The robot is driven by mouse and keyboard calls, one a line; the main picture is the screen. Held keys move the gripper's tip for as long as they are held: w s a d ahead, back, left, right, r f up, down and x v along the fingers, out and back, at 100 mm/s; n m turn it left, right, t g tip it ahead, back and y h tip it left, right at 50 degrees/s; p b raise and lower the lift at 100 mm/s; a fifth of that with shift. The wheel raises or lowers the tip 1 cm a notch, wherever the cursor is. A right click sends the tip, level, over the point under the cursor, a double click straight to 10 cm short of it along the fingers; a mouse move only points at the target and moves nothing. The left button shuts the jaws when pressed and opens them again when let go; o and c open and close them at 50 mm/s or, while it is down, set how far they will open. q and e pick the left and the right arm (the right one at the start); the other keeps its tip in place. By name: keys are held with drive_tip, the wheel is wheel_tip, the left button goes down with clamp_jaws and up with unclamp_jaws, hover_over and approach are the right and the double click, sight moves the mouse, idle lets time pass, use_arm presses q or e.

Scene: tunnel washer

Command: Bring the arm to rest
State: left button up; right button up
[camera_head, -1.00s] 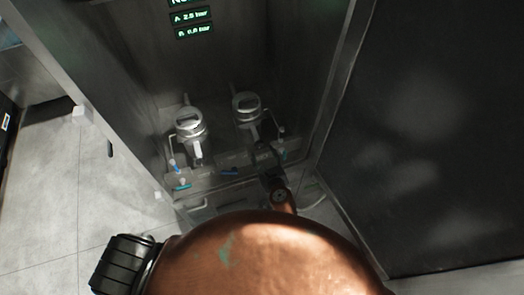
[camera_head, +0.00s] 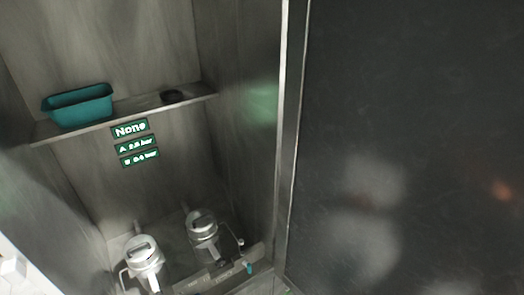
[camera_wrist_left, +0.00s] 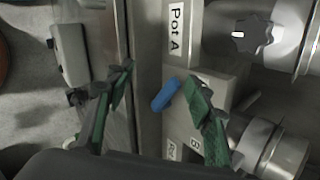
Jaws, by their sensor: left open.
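My left gripper (camera_wrist_left: 158,84) shows in the left wrist view with its two green-padded fingers spread apart and nothing between them. Behind the fingers are a metal panel edge, a blue handle (camera_wrist_left: 166,94) and a label reading "Pot A" (camera_wrist_left: 177,29). The blue handle appears beside the right finger; I cannot tell whether they touch. No arm or gripper of mine shows in the head view. My right gripper is in neither view.
The head view shows two metal pots (camera_head: 145,256) and (camera_head: 202,228) low in a cabinet. Above are pressure readouts (camera_head: 137,145) and a shelf (camera_head: 125,112) with a teal bin (camera_head: 78,105) and a dark round item (camera_head: 173,96). A dark panel (camera_head: 410,130) stands at right.

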use_arm(q)
drive_tip(key=s+a+r+n+g+h, duration=0.1)
drive_tip(key=s+a+n+h, duration=0.15)
drive_tip(key=s+n, duration=0.5)
drive_tip(key=s+a+r+n+g+h, duration=0.15)
drive_tip(key=s+a+n, duration=0.25)
drive_tip(key=s+n, duration=0.4)
wheel_tip(320, 180, down, 45)
drive_tip(key=s+d+m+g+b, duration=0.1)
drive_tip(key=s+d+m+b, duration=0.15)
drive_tip(key=b, duration=1.15)
drive_tip(key=s+f+g+b, duration=0.1)
drive_tip(key=s+f+b, duration=0.4)
drive_tip(key=s+f, duration=0.4)
drive_tip(key=s+f+h+b, duration=0.1)
drive_tip(key=s+f+b, duration=0.4)
drive_tip(key=s+f, duration=0.5)
wheel_tip(320, 180, down, 9)
drive_tip(key=shift+s+a+r+g, duration=0.2)
drive_tip(key=shift+a+g, duration=0.15)
drive_tip(key=shift+a, duration=0.1)
